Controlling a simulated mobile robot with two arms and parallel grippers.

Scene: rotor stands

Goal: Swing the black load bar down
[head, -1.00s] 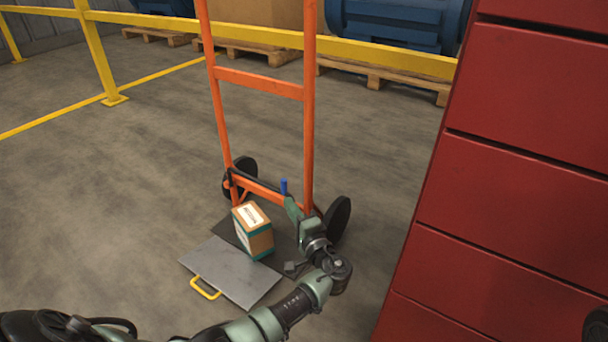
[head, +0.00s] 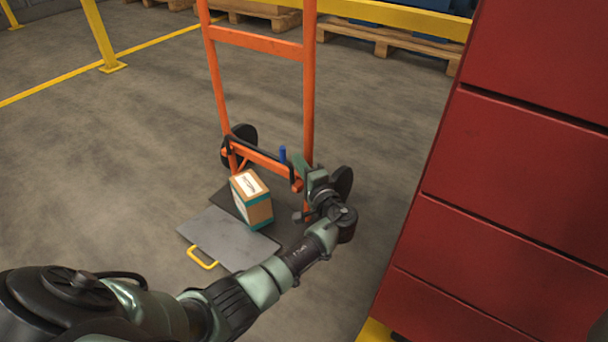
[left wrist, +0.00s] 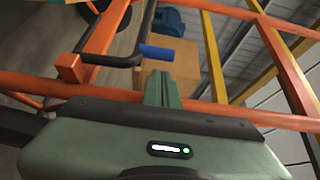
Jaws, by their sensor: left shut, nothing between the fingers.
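The orange hand truck (head: 308,90) stands upright on the floor. Its black load bar (head: 262,150) runs along the low orange crossbar and is bent at its end. A blue grip (head: 283,155) sticks up near the bar's right end. In the left wrist view the blue grip (left wrist: 157,53) sits at the end of the black bar (left wrist: 112,61), just beyond my fingers. My left gripper (head: 299,162) is shut and empty, just right of the blue grip. Its closed fingers (left wrist: 160,90) show in the wrist view. I cannot tell whether they touch the grip. My right gripper is not in view.
A cardboard box (head: 252,203) with teal edging sits on the truck's dark toe plate. A grey plate (head: 225,238) with a yellow handle (head: 203,258) lies in front. A red cabinet (head: 500,200) stands close on the right. Floor on the left is clear.

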